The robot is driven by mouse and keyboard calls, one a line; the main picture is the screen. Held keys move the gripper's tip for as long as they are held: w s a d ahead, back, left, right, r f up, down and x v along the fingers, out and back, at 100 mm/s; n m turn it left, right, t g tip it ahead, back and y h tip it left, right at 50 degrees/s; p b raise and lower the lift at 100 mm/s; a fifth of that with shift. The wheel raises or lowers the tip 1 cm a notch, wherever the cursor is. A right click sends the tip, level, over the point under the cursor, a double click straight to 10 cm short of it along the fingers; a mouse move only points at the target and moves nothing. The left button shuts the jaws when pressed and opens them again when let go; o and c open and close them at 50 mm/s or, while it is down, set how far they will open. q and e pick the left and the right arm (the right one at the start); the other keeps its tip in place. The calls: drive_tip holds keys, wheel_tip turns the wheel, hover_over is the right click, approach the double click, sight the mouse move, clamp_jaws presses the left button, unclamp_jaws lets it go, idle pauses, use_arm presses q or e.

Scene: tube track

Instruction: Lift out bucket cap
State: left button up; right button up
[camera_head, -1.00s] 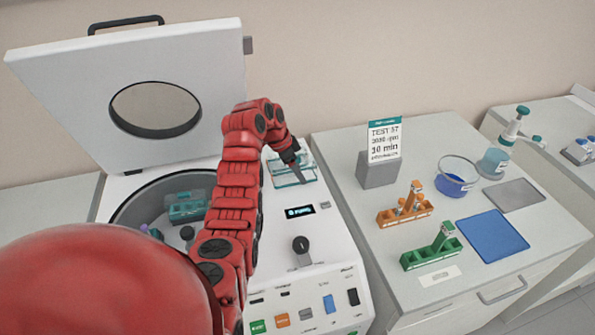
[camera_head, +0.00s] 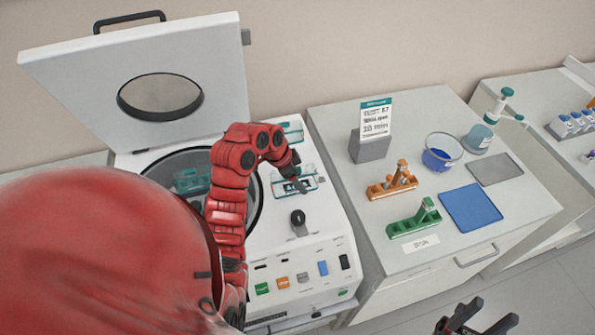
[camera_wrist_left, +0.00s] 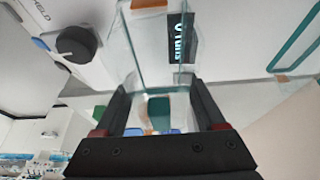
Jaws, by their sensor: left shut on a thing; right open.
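My left gripper (camera_head: 300,186) is above the right side of the white centrifuge's top (camera_head: 322,210). It is shut on a clear, box-shaped bucket cap (camera_wrist_left: 155,65), which fills the middle of the left wrist view. In the head view this cap is over the small display. A second clear cap with teal edges (camera_head: 292,131) rests farther back on the centrifuge top. A teal bucket (camera_head: 188,181) shows inside the open centrifuge bowl, partly hidden by my left arm. My right gripper (camera_head: 474,322) is open and empty at the bottom edge, away from the centrifuge.
The centrifuge lid (camera_head: 70,90) stands open. A black knob (camera_head: 298,217) is on the top. On the right bench are orange (camera_head: 392,187) and green (camera_head: 413,223) racks, a sign (camera_head: 375,120), a blue bowl (camera_head: 440,153), a blue mat (camera_head: 471,208) and a grey mat (camera_head: 495,168).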

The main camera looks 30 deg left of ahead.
sight(298, 168)
use_arm(q)
drive_tip(key=shift+r, duration=0.1)
wheel_tip(298, 168, up, 5)
drive_tip(key=p, duration=0.5)
idle(0.3)
